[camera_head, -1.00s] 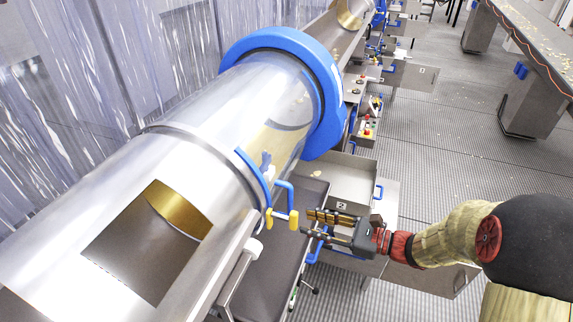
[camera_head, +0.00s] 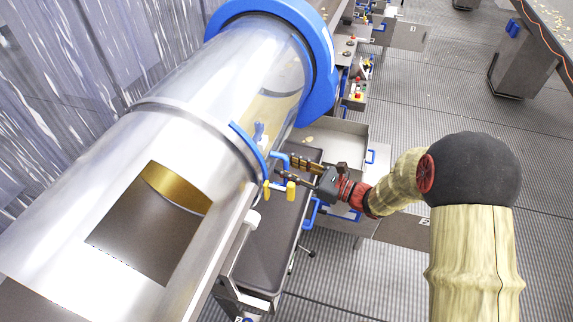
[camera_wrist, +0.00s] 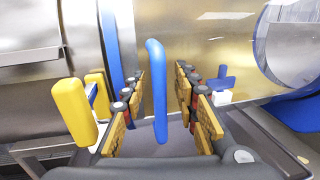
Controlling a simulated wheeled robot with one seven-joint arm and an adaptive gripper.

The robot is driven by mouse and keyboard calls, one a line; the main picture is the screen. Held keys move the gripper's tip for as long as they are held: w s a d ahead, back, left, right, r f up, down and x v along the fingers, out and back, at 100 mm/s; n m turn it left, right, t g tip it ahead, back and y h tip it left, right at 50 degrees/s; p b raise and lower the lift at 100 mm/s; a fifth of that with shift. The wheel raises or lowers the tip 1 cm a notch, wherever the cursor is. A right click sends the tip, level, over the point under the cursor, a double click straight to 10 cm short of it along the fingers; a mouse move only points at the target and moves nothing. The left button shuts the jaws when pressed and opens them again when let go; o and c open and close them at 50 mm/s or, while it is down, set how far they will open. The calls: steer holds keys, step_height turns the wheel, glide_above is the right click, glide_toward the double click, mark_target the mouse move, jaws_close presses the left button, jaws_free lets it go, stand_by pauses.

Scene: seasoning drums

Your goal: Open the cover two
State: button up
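A large shiny metal drum (camera_head: 150,130) lies along the left of the head view, with a dark rectangular opening in its wall. A glossy cover section (camera_head: 245,80) sits between the drum and a thick blue ring. A blue bar handle (camera_head: 275,158) stands out at the seam, beside yellow-ended grips (camera_head: 291,190). My gripper (camera_head: 289,168) is at the blue handle. In the wrist view my gripper (camera_wrist: 158,92) is open, and the blue handle (camera_wrist: 159,95) stands upright between the fingers with a gap on both sides.
A grey tray or conveyor (camera_head: 268,245) runs below the drum. An open metal box (camera_head: 335,140) with blue handles is behind my gripper.

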steer(key=shift+w+a, duration=0.15)
steer(key=shift+a, duration=0.15)
steer(key=shift+d, duration=0.1)
steer(key=shift+c, duration=0.8)
jaws_close()
